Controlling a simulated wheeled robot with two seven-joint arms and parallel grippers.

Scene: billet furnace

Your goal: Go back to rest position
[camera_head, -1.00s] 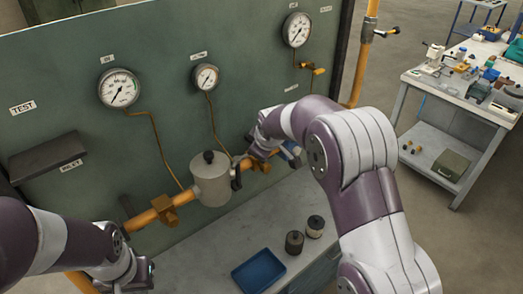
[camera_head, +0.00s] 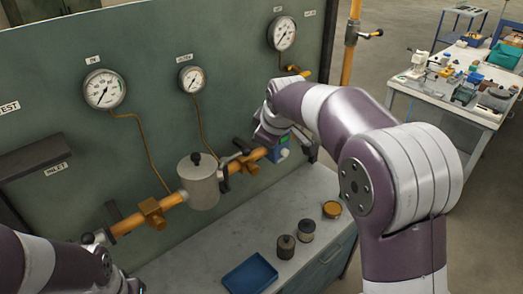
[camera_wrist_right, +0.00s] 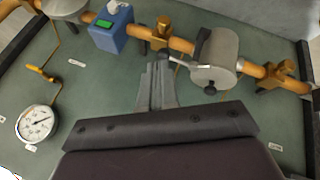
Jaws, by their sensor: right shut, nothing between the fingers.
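My right arm reaches across the head view toward the panel. Its gripper (camera_wrist_right: 158,84) is shut and empty in the right wrist view, with the pipe and its fittings beyond the fingertips. In the head view the right hand (camera_head: 268,132) is in front of the orange pipe, and its fingers are hard to make out. My left arm comes in at the lower left. Its hand (camera_head: 125,284) is cut off by the bottom edge, so its jaws cannot be judged.
A green panel (camera_head: 140,55) carries gauges, a grey cylindrical housing (camera_head: 199,182) and a blue device (camera_wrist_right: 110,37) on the pipe. Below, a grey bench (camera_head: 205,258) holds a blue tray (camera_head: 249,274), two small canisters and a brass-coloured round piece (camera_head: 332,209). A cluttered table (camera_head: 445,100) stands at right.

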